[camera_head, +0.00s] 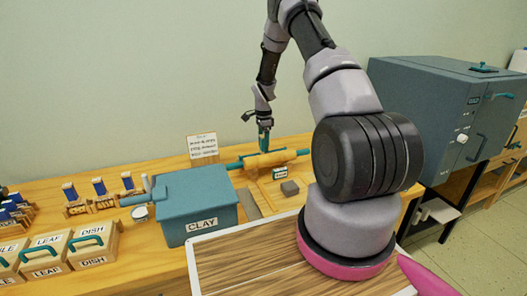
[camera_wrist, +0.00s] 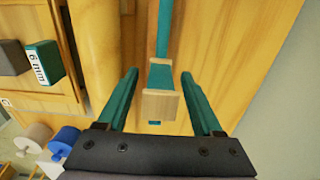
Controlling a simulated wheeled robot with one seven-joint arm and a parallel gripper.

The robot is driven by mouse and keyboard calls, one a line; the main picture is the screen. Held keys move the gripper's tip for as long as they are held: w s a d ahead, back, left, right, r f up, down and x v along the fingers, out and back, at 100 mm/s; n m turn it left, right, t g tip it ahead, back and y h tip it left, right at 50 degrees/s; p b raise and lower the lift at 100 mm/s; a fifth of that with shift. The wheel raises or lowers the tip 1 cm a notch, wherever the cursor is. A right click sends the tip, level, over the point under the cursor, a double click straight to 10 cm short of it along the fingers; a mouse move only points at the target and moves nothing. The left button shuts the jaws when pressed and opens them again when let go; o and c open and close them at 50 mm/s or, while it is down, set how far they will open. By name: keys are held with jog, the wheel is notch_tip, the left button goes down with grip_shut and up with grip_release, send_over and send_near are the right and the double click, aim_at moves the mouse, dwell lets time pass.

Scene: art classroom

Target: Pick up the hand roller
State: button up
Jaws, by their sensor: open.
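I cannot tell how far below the fingertips these parts lie. The jaws hold nothing.
A teal clay box (camera_head: 198,205) stands left of the roller. A grey block (camera_head: 290,188) and a small teal labelled block (camera_head: 280,173) lie in front of it. A sign (camera_head: 203,146) stands behind. A large teal kiln-like box (camera_head: 435,110) is at right.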

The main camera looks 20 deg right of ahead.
grip_shut()
jog(key=shift+r, duration=0.1)
